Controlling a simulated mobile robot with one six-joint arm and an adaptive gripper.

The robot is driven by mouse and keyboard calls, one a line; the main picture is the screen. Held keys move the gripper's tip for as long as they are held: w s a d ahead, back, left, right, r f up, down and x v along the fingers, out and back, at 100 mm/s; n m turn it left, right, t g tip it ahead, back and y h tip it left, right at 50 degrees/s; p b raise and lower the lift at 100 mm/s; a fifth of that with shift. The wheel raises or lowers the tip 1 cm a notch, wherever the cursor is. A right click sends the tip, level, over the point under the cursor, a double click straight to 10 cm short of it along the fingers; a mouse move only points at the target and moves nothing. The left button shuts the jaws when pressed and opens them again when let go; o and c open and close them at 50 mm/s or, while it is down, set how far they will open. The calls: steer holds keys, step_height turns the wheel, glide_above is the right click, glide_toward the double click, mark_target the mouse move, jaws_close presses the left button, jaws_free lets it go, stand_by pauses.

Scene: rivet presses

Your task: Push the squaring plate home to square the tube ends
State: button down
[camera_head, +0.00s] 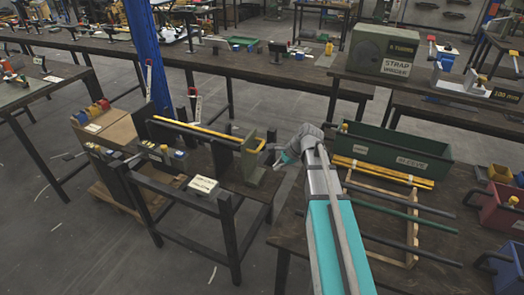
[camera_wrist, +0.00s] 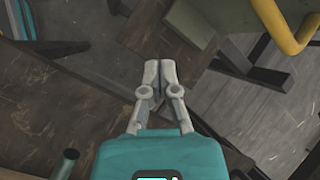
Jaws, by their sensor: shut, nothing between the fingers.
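The squaring plate (camera_head: 249,155) appears to be the upright olive plate at the right end of the narrow jig bench, with a yellow handle (camera_head: 262,145) on its right side. A yellow tube (camera_head: 195,132) lies along the bench, running toward the plate; where its end meets the plate I cannot tell. My gripper (camera_head: 281,162) is just right of the plate, apart from it. In the wrist view, my gripper (camera_wrist: 160,72) is shut and empty. An olive part, seemingly the plate (camera_wrist: 230,12), and the yellow handle (camera_wrist: 280,25) show at the upper right, beyond the fingertips.
A dark bench (camera_head: 440,240) at the right carries a wooden rack with yellow, green and dark tubes. A blue column (camera_head: 148,50) rises behind the jig bench. A sign (camera_head: 203,185) sits at its front.

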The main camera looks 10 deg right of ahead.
steer(key=w+d+r+m+t+y, duration=0.2)
steer(key=w+d+r+m, duration=0.1)
steer(key=w+d+m, duration=0.3)
steer(key=shift+w+m, duration=0.8)
steer(key=shift+m, duration=0.4)
steer(key=shift+a, duration=0.1)
steer(key=b, duration=0.7)
glide_toward(256, 156)
steer(key=x, duration=0.4)
steer(key=shift+w+a+r, duration=0.1)
steer(key=shift+w+a, duration=0.4)
steer(key=shift+a, duration=0.35)
